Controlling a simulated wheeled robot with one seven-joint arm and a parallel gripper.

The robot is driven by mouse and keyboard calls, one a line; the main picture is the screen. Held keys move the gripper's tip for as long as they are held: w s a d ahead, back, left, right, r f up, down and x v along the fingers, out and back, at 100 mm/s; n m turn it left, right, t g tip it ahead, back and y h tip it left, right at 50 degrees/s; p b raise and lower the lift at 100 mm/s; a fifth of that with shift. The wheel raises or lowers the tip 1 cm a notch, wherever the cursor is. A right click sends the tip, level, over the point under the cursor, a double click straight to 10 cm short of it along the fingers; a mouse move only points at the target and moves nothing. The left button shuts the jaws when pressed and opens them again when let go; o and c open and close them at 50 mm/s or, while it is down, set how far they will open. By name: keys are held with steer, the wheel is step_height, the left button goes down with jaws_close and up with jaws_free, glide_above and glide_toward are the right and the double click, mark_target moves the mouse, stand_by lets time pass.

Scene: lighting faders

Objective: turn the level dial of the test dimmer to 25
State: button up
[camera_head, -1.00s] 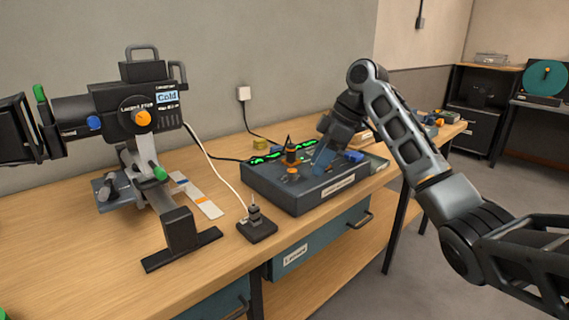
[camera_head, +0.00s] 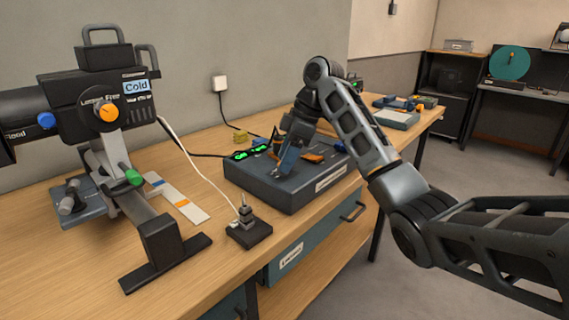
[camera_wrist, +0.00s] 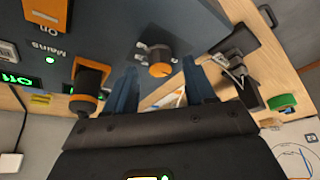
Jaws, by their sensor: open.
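The test dimmer (camera_head: 290,190) is a dark grey box with lit green displays on the bench. In the wrist view its panel (camera_wrist: 115,25) carries a dark round dial with an orange face (camera_wrist: 160,66), which I take to be the level dial. Its scale and setting are not readable. My gripper (camera_wrist: 160,70) is open, its two blue fingers apart with the dial showing between their tips; contact cannot be told. In the head view my gripper (camera_head: 289,157) is low over the box's front left and hides the dial area.
A black and orange handle (camera_wrist: 88,88) stands on the panel close to one finger, near a switch marked Mains (camera_wrist: 50,46). A small black device (camera_head: 248,232) with a white cable stands left of the box. A large stage lamp (camera_head: 95,105) fills the bench's left.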

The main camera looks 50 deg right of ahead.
steer(key=shift+w+a+f, duration=0.15)
steer(key=shift+f, duration=0.4)
jaws_close()
